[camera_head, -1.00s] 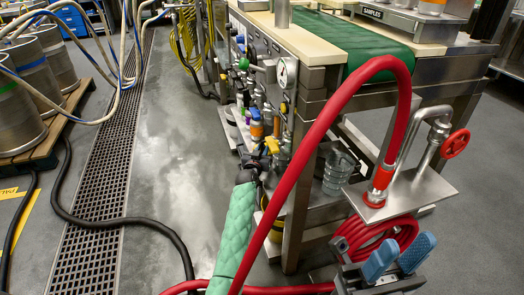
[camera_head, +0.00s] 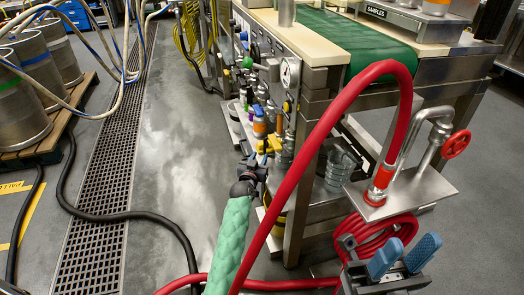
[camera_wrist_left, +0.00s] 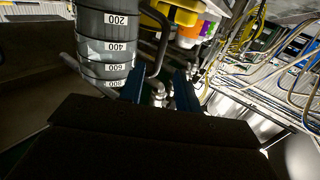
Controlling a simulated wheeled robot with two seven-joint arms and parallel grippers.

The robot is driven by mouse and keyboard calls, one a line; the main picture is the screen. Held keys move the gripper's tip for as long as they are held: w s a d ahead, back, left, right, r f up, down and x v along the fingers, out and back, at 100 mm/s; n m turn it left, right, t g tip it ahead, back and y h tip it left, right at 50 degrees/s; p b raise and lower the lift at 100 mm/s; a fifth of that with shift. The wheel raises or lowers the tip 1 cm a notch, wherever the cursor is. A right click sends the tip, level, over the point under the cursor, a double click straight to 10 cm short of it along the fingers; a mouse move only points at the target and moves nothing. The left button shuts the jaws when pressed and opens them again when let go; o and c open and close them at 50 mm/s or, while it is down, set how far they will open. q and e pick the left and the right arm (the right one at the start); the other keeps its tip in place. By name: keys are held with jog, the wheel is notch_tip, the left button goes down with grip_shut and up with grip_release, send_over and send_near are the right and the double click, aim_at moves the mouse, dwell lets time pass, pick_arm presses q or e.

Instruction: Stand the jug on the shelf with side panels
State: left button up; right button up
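A grey jug with several white measuring marks (camera_wrist_left: 105,45) fills the upper left of the left wrist view, its numbers rising downward there. In the head view, the grey jug (camera_head: 340,168) stands under the bench, behind the red hose. My left gripper (camera_head: 260,165), on the green-sleeved arm, is at the bench's left side, partly hidden against fittings. In the left wrist view its blue fingers (camera_wrist_left: 160,88) are apart, with the jug's curved handle near the gap; contact is not clear. My right gripper (camera_head: 405,252) is open and empty. I cannot tell which shelf has side panels.
A thick red hose (camera_head: 300,165) arches across the bench front to a metal plate with a red valve wheel (camera_head: 456,143). Valves and a gauge (camera_head: 290,72) line the bench side. Kegs (camera_head: 20,110) stand on a pallet at left.

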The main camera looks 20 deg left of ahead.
pick_arm(q)
jog(key=shift+s+p, duration=0.3)
jog(key=shift+s, duration=1.7)
